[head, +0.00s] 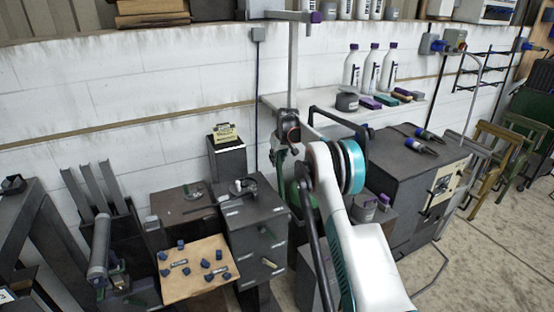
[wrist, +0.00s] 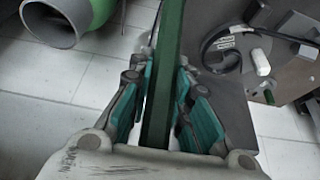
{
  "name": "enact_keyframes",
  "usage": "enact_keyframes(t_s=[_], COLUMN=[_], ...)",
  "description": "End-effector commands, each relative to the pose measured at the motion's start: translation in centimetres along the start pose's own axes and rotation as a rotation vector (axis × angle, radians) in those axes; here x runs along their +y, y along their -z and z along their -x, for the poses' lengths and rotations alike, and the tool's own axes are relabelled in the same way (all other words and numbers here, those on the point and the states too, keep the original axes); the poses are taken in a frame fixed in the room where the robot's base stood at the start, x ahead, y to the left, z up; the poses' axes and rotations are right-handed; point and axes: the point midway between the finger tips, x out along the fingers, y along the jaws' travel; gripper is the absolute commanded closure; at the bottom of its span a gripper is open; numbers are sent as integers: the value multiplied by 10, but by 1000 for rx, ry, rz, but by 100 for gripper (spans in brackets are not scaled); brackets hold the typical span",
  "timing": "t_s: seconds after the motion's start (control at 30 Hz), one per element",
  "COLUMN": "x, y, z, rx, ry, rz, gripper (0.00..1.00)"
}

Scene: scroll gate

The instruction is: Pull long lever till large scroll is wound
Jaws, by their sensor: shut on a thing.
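In the wrist view a long dark green bar (wrist: 164,75), which looks like the long lever, runs up the middle of the picture. My gripper (wrist: 163,92) is shut on it, with teal pads on both sides. The bar's far end is cut off by the top edge. A grey hollow cylinder (wrist: 57,22) with green beside it (wrist: 98,10) lies at the upper left, apart from the gripper. I cannot tell whether it is the large scroll. In the head view my arm hides most of the gripper area, and I cannot make out the lever clearly.
In the wrist view a dark panel with a black cable and white plug (wrist: 261,62) is close on the right. In the head view a dark cabinet (head: 256,225), a board with blue knobs (head: 195,270) and a larger dark box (head: 405,170) crowd the arm. Floor (head: 480,270) is clear at lower right.

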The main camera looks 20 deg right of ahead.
Motion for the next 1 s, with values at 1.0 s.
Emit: enact_keyframes(t_s=[1.0], x=[0], y=[1], z=[75], rx=[4], ry=[0], rz=[-1], gripper=[62])
